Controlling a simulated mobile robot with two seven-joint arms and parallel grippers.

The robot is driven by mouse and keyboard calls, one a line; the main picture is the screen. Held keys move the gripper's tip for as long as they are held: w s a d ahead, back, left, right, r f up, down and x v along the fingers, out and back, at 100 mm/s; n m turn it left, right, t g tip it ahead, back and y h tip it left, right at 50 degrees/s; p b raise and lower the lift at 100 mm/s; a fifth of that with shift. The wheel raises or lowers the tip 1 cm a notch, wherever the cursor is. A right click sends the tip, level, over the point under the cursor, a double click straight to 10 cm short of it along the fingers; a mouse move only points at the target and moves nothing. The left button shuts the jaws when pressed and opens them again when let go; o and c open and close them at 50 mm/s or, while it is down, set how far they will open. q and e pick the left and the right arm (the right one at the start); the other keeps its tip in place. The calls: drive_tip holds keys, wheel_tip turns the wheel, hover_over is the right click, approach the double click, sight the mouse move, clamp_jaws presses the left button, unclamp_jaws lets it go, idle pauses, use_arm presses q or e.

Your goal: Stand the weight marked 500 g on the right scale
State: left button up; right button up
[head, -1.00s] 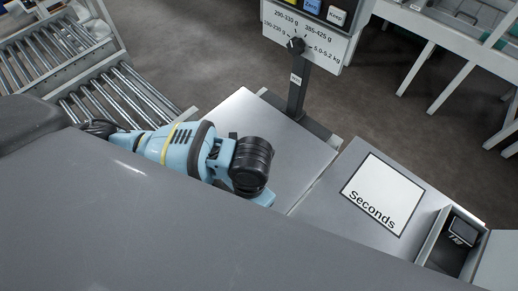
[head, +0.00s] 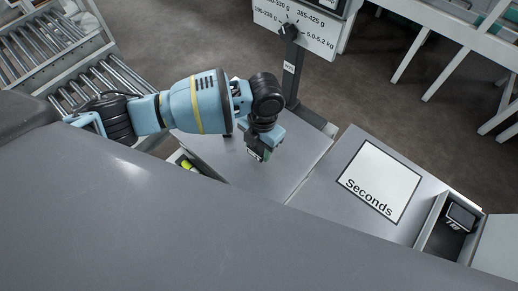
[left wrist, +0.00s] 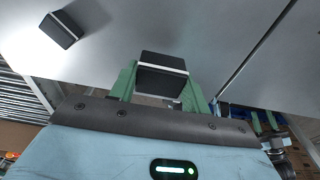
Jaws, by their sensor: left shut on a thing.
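My left gripper (head: 262,146) reaches in from the left above the grey metal worktop (head: 300,165). In the left wrist view, its green fingers (left wrist: 160,92) are shut on a dark block with a pale band (left wrist: 162,66). The block shows only as a small dark shape in the head view (head: 255,155), and I cannot read a mark on it. A second dark block with a pale edge (left wrist: 62,28) stands apart on the light surface in the left wrist view. I cannot tell which surface is the right scale.
A post (head: 291,70) carries a sign with weight ranges (head: 298,28). A white "Seconds" card (head: 380,182) lies on the right panel. Right of it is an open grey box with a dark item (head: 461,216). Roller conveyors (head: 45,50) stand at upper left.

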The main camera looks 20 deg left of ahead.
sight(259, 152)
use_arm(q)
drive_tip(key=shift+w, duration=0.45)
drive_tip(key=shift+f, duration=1.7)
drive_tip(key=shift+f, duration=0.15)
drive_tip(key=o, duration=1.3)
drive_tip(key=shift+f, duration=0.1)
drive_tip(key=shift+o, duration=0.2)
wheel_tip(259, 152, up, 12)
drive_tip(key=w, duration=0.1)
drive_tip(key=shift+d+p, duration=0.2)
drive_tip(key=shift+p, duration=0.15)
drive_tip(key=shift+w, duration=0.1)
